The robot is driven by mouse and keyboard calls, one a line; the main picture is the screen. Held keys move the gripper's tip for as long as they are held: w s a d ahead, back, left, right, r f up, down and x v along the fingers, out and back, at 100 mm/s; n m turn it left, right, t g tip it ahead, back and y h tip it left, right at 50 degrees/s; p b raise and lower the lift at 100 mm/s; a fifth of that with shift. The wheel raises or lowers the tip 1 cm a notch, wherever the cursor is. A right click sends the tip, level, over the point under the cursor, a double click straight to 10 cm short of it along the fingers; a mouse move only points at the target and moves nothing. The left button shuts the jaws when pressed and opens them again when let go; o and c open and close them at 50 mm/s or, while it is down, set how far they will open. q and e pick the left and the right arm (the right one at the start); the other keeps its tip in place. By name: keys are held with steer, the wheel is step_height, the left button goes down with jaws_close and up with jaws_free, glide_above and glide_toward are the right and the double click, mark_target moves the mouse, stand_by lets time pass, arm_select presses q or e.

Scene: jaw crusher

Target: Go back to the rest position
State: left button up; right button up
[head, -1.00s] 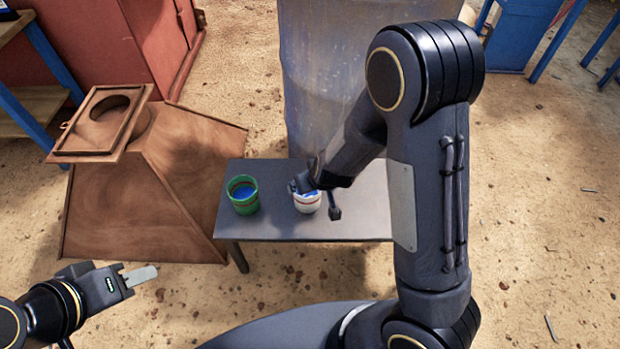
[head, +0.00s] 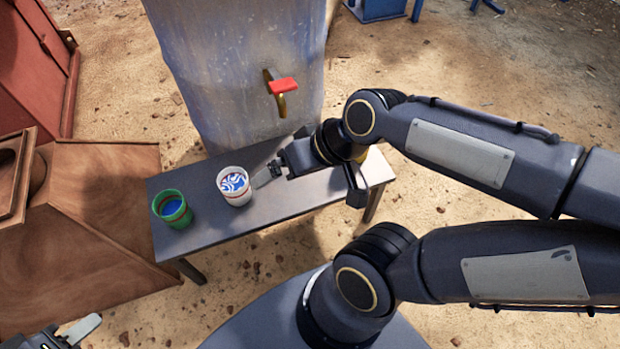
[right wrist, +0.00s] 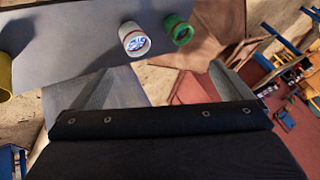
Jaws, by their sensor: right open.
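My right gripper (head: 275,172) is above the dark table (head: 270,210), to the right of the white cup (head: 234,186). In the right wrist view its two fingers (right wrist: 165,85) are spread wide with nothing between them. The white cup stands upright, with a blue-and-white pattern showing inside; it also shows beyond the fingers in the right wrist view (right wrist: 134,42). My left gripper (head: 82,330) is at the bottom left corner, partly cut off, far from the cups; whether its jaws are apart does not show.
A green cup (head: 172,208) with blue inside stands left of the white one. A yellow container (right wrist: 5,75) is at the table's other end, mostly hidden by my wrist in the head view. A brown hopper (head: 80,230) is left.

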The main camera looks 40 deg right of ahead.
steer(key=shift+m+h, duration=0.3)
steer(key=shift+h, duration=0.2)
steer(key=s, duration=0.2)
steer(key=s+d, duration=0.1)
steer(key=s, duration=0.1)
steer(key=shift+s+d+r, duration=0.1)
steer(key=shift+s+r, duration=0.05)
steer(key=shift+r, duration=0.1)
